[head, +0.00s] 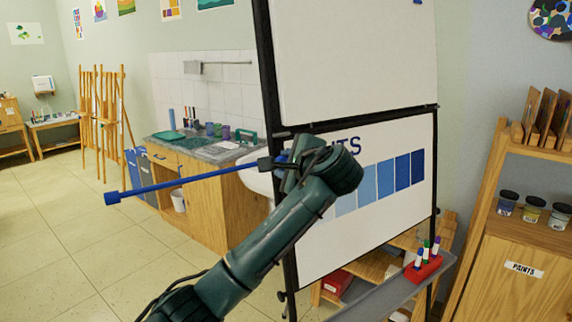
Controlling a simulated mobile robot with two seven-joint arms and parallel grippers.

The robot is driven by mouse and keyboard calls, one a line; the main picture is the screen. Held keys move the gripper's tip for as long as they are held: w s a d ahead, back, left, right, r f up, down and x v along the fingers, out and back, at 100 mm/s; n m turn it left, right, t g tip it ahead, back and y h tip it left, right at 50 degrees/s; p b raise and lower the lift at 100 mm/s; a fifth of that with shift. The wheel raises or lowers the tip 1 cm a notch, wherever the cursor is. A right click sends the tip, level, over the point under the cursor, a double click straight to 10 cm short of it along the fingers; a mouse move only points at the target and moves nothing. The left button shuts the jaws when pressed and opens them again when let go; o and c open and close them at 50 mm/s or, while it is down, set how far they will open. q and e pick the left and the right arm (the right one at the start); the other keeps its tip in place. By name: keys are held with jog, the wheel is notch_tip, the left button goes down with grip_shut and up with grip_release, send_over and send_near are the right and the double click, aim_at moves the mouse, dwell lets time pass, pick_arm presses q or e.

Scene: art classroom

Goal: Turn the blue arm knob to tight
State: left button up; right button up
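A blue arm (185,183) sticks out to the left from the black frame post of the whiteboard stand (268,75), slightly drooping toward its free end, which carries a small blue block. At its post end is a black clamp, with a bit of the blue knob (283,156) showing beside it. My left arm comes up from the bottom left, and its dark green wrist covers most of the knob area. My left gripper (287,167) is at the knob, largely hidden by the wrist. I cannot tell whether its fingers are closed on the knob. My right gripper is not in view.
A red marker holder (423,268) stands on the grey tray (400,292) below the board. A wooden shelf (520,240) with paint jars is at the right. A sink counter (205,150) and easels (102,110) are behind. The floor at left is clear.

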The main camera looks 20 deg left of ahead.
pick_arm(q)
jog(key=o, duration=1)
jog(key=shift+c, duration=0.2)
jog(key=b+v, duration=0.2)
jog(key=v, duration=1.1)
jog(key=shift+d+f, duration=0.1)
jog(key=shift+f, duration=0.05)
notch_tip(320, 180, down, 31)
jog(key=n+h, duration=0.1)
jog(key=h, duration=0.6)
jog(key=s+a+f+n+h, duration=0.2)
jog(key=s+f+n+h, duration=0.15)
jog(key=s+f, duration=0.7)
jog(key=s+a+f+n+h, duration=0.1)
jog(key=s+f+n, duration=0.3)
jog(key=s, duration=0.3)
jog(key=s+a+f+n+h, duration=0.1)
jog(key=s+a+f+n, duration=0.1)
jog(key=s, duration=0.5)
jog(key=shift+f+n+g, duration=0.3)
jog(key=shift+f+n, duration=0.55)
jog(key=shift+f, duration=0.05)
